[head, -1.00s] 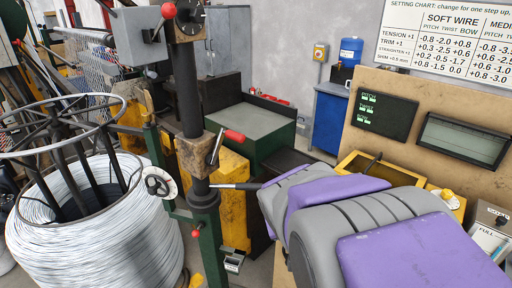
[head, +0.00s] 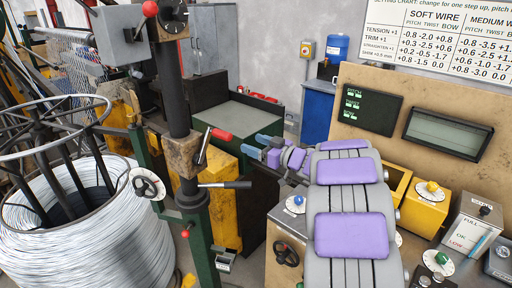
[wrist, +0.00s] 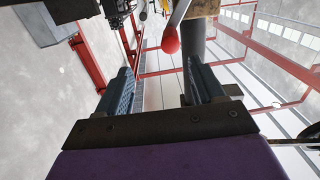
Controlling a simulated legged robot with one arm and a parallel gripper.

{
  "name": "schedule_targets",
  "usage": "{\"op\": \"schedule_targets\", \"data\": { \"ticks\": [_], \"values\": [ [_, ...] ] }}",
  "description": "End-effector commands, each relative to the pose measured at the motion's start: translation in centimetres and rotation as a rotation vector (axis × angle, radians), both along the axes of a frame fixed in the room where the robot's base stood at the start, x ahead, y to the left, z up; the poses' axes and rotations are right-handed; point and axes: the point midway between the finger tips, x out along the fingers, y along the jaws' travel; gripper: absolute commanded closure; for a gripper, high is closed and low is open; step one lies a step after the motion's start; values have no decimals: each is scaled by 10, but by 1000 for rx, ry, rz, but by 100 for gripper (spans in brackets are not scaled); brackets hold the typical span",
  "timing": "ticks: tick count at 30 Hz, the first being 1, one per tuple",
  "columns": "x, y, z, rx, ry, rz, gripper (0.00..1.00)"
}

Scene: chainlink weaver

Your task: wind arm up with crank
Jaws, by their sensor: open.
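The dark post (head: 180,105) stands upright at left centre. A crank-like handle (head: 238,185) with a silver shaft and black grip sticks out to the right from the post's lower collar. A rusty clamp block (head: 180,153) sits above it, with a red-gripped lever (head: 220,134). My gripper (head: 258,146) is open and empty, to the right of the red grip and above the black grip. In the wrist view, my gripper (wrist: 162,85) has its fingers apart, and a red-ended lever (wrist: 170,38) shows between and beyond the tips. The black grip is not clearly seen there.
A large wire coil (head: 60,235) stands at the left. A handwheel (head: 147,185) sits just left of the post. A green bench (head: 240,120) lies behind my gripper. A control panel (head: 425,165) and several knobbed boxes are at the right.

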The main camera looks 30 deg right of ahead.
Motion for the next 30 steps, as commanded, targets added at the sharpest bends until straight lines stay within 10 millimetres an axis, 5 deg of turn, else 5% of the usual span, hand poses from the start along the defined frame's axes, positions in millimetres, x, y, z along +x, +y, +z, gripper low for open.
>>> {"op": "schedule_targets", "data": {
  "ticks": [7,30],
  "values": [
    [4,12,-4,29,-11,64,32],
    [102,59,0,34,-9,60,32]
  ]
}}
